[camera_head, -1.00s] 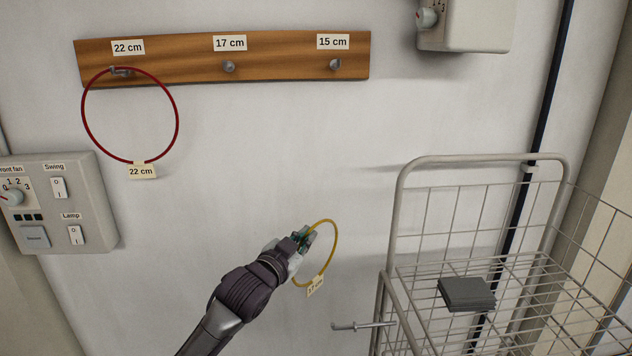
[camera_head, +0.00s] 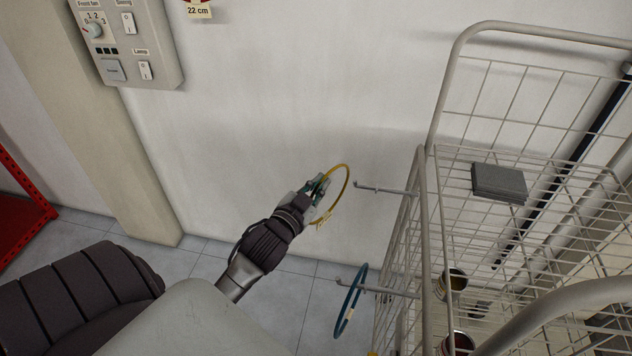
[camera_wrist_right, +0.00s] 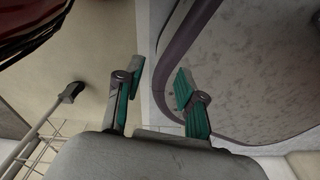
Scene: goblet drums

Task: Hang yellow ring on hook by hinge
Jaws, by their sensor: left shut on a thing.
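My left gripper (camera_head: 323,183) is shut on the yellow ring (camera_head: 348,182), holding it by its left side in front of the wall. A lower hook (camera_head: 390,291) carries a blue ring (camera_head: 346,318). Which hook is by a hinge I cannot tell. My right gripper (camera_wrist_right: 160,75) is open and empty in the right wrist view.
A dark grey block (camera_head: 498,183) and cans (camera_head: 453,281) sit in the cart. A switch panel (camera_head: 127,40) is on the wall at upper left, and a red rack (camera_head: 22,210) stands at far left. Bare wall lies left of the ring.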

